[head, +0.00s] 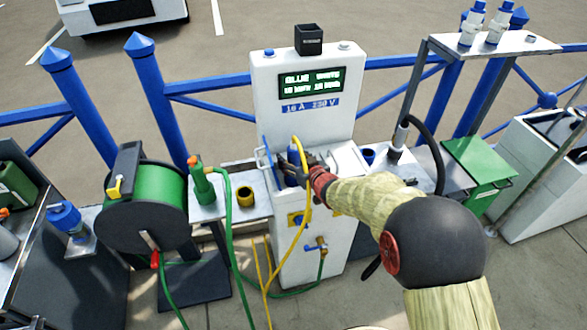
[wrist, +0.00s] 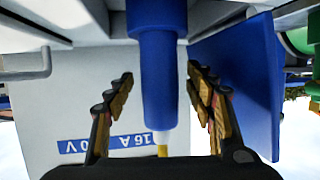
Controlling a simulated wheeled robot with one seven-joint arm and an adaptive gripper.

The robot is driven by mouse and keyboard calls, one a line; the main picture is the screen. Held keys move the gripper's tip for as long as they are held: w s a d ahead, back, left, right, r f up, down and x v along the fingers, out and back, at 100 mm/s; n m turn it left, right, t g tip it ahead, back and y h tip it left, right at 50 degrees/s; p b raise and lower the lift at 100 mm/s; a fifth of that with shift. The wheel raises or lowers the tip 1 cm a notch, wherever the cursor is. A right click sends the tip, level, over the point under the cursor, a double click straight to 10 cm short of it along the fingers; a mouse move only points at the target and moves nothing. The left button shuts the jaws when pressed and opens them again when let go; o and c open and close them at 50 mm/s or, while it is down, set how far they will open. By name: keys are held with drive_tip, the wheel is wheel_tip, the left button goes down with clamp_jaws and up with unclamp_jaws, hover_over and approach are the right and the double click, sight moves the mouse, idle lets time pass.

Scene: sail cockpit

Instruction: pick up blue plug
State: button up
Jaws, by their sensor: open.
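The blue plug (wrist: 157,70) stands upright between the two fingers of my gripper (wrist: 160,110) in the wrist view. A pale collar and a yellow cable end (wrist: 162,150) show at its lower end. Clear gaps show between the plug and both fingers, so the gripper is open around it and appears not to touch it. In the head view my gripper (head: 298,172) is at the front of the white power pedestal (head: 305,110), beside the yellow cable (head: 308,205). My gripper partly hides the plug there.
A blue flap (wrist: 235,85) stands close right of the fingers in the wrist view. In the head view a green hose reel (head: 160,195) and a green nozzle (head: 202,185) are left of the pedestal. A green box (head: 480,160) is at the right, below a raised shelf (head: 510,40).

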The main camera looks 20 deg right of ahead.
drive_tip(key=shift+c, duration=0.3)
clamp_jaws()
idle(0.5)
drive_tip(key=shift+r, duration=0.1)
